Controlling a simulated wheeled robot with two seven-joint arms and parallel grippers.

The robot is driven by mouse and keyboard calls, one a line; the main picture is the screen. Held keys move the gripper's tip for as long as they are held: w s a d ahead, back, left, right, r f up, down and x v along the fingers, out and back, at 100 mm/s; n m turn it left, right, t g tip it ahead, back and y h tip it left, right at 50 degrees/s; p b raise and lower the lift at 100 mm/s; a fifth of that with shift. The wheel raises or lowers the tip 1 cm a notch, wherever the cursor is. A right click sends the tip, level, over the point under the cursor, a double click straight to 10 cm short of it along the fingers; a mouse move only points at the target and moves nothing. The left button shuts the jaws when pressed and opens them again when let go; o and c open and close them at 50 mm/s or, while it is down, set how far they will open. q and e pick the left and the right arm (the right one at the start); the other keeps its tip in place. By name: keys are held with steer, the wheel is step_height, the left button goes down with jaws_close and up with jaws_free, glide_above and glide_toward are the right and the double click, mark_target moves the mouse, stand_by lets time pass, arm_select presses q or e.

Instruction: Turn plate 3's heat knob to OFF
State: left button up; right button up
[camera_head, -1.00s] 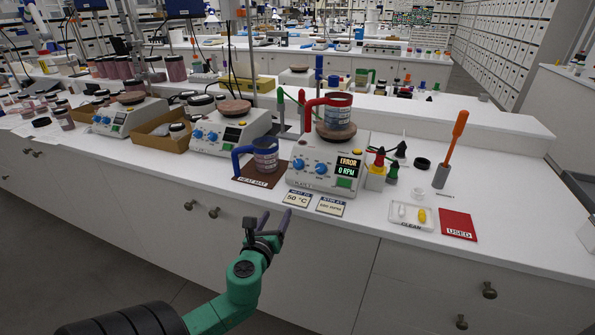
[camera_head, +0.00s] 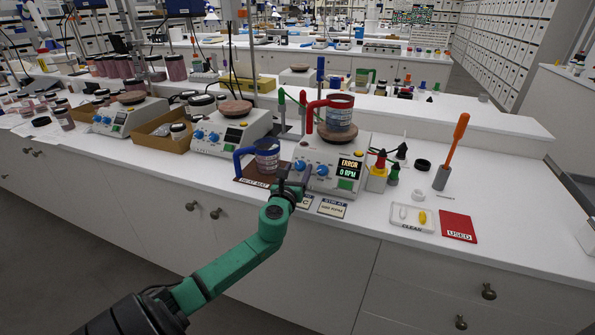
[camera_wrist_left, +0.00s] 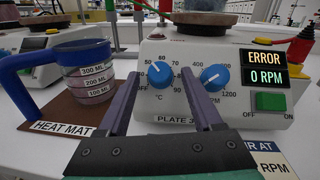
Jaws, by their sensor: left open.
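Plate 3 (camera_head: 331,155) is a white hotplate on the bench, its screen reading ERROR and 0 RPM; its name shows in the left wrist view. Its heat knob (camera_wrist_left: 159,74) is the left of two blue knobs, with a white pointer and a °C scale around it. The other blue knob (camera_wrist_left: 215,77) has an RPM scale. My left gripper (camera_head: 295,171) is open at the plate's front. In the left wrist view its two fingers (camera_wrist_left: 160,90) stand apart, with the heat knob seen between them; whether they reach it I cannot tell. My right gripper is not in view.
A blue-handled beaker (camera_wrist_left: 86,72) stands on the brown heat mat (camera_wrist_left: 35,108), close left of the left finger. A red-handled beaker (camera_head: 340,110) sits on plate 3. A green switch (camera_wrist_left: 270,101) is right of the knobs. Label cards (camera_head: 331,208) lie in front.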

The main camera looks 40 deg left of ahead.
arm_select(q)
steer(key=shift+s, duration=0.1)
jaws_close()
steer(key=shift+n, duration=0.3)
